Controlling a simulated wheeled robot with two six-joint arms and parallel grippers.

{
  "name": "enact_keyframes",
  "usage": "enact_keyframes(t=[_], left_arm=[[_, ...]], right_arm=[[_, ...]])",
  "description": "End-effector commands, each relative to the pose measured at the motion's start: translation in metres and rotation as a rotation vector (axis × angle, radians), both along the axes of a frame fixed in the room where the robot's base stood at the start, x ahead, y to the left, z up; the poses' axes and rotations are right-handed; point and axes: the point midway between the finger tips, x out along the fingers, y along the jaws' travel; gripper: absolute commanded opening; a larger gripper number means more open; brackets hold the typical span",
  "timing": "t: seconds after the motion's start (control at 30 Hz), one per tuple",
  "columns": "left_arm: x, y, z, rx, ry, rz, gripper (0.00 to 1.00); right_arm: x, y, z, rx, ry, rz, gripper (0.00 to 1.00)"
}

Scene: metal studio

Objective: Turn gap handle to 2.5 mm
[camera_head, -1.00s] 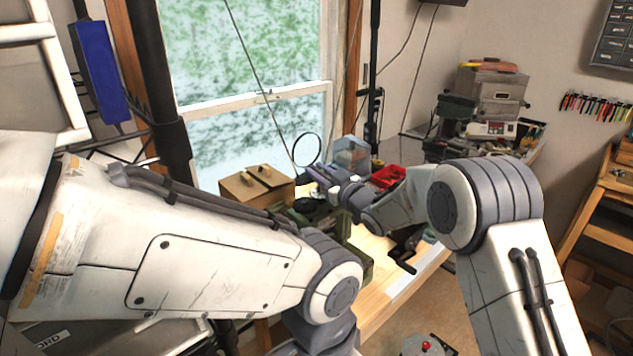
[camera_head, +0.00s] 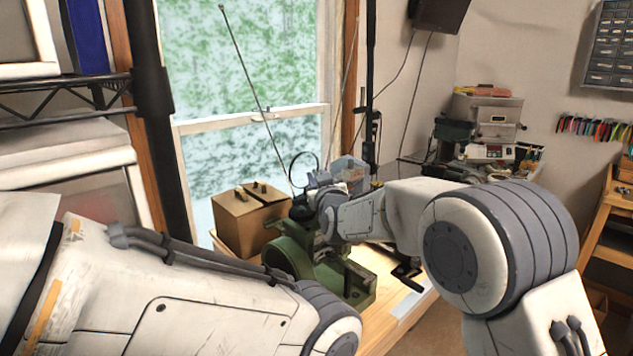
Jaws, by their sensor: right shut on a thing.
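A green machine (camera_head: 348,277) stands on the wooden bench. Its top, where a dark round part (camera_head: 301,207) shows, is partly covered by my right wrist. My right gripper (camera_head: 312,184) is at the top of the machine, shut on what looks like the gap handle. The handle is mostly hidden by the fingers and wrist, and its setting cannot be read. My left arm crosses the lower left in front of the bench, and its gripper is out of the picture.
A brown wooden box (camera_head: 241,228) stands left of the machine, by the window. A dark crank (camera_head: 407,276) is to its right. A clear bin (camera_head: 349,170) is behind my right wrist.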

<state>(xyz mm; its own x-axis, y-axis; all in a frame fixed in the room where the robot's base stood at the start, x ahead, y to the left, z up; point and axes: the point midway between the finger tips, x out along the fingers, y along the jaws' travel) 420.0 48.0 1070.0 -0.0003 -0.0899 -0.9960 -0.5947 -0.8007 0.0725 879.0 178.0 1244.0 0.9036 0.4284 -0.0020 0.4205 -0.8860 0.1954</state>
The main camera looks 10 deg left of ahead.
Motion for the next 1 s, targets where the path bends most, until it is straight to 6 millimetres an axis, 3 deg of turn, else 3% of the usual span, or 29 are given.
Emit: enact_keyframes(t=[0.3,0.33,0.4,0.77,1.0], left_arm=[[0.0,0.0,0.0,0.0,0.0,0.0,0.5],[0.0,0.0,0.0,0.0,0.0,0.0,0.5],[0.0,0.0,0.0,0.0,0.0,0.0,0.5],[0.0,0.0,-0.002,0.0,0.0,0.0,0.5],[0.0,0.0,-0.019,0.0,0.0,0.0,0.5]], right_arm=[[0.001,-0.001,0.002,0.002,-0.003,-0.003,0.0],[0.001,-0.001,0.002,0.002,-0.003,-0.003,0.34],[0.001,-0.001,0.002,0.002,-0.003,-0.002,0.52],[-0.003,-0.001,0.0,0.001,-0.002,-0.001,0.52],[-0.035,-0.016,-0.001,0.003,-0.004,0.001,0.52]])
